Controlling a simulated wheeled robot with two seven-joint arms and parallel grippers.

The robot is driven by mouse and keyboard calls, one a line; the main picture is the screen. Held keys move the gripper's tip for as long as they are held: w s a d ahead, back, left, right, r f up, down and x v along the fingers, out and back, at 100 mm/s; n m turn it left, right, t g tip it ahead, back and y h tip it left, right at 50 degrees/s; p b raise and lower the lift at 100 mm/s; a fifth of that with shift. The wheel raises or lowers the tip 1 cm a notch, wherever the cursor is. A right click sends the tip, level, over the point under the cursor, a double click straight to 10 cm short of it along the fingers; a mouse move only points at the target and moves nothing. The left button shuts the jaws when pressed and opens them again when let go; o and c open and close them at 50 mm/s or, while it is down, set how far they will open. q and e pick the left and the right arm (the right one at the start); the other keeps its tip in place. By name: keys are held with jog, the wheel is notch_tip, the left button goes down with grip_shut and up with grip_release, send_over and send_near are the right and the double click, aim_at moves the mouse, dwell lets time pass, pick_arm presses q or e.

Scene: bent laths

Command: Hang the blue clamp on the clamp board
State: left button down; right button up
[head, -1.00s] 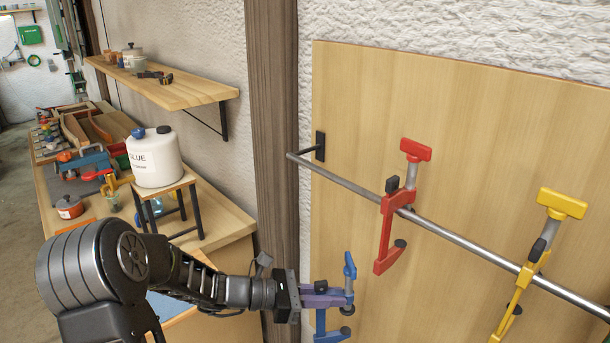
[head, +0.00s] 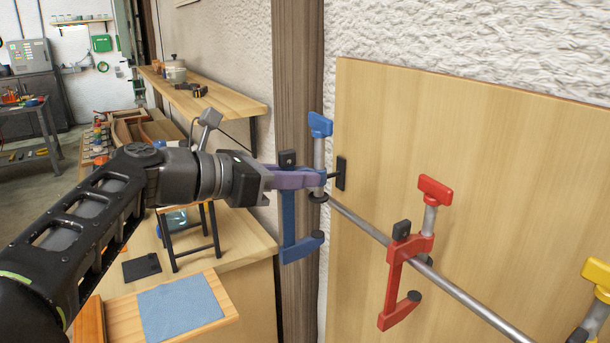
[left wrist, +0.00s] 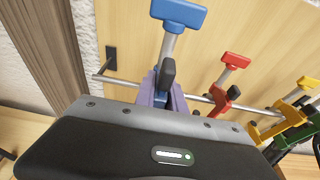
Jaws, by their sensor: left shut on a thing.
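The blue clamp (head: 288,228) is held upright in my left gripper (head: 300,178), whose purple fingers are shut on it. Its blue handle is at the top and its bar hangs down, in front of the wooden post and near the rail's left end. In the left wrist view, the blue handle (left wrist: 179,13) stands above the fingers (left wrist: 162,95). The clamp board (head: 440,130) is a light wooden panel with a metal rail (head: 455,292) running across it. Whether the clamp touches the rail cannot be told. My right gripper is not in view.
A red clamp (head: 393,283) and a yellow clamp (head: 596,300) hang on the rail. A green clamp (left wrist: 297,135) shows farther right in the left wrist view. Bare rail lies left of the red clamp. A bench with a blue cloth (head: 180,307) is below my left arm.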

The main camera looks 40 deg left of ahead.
pick_arm(q)
jog(key=shift+r+x, duration=0.15)
jog(key=shift+x, duration=0.5)
jog(key=shift+r+x, duration=0.15)
jog(key=shift+x, duration=0.45)
send_over(342, 209)
notch_tip(342, 209, down, 4)
jog(key=b, duration=0.3)
jog(key=shift+r, duration=0.2)
jog(key=shift+f+b, duration=1)
jog(key=shift+f, duration=0.2)
jog(key=c, duration=1.3)
grip_release()
jog(key=shift+f, duration=0.1)
jog(key=shift+s, duration=0.1)
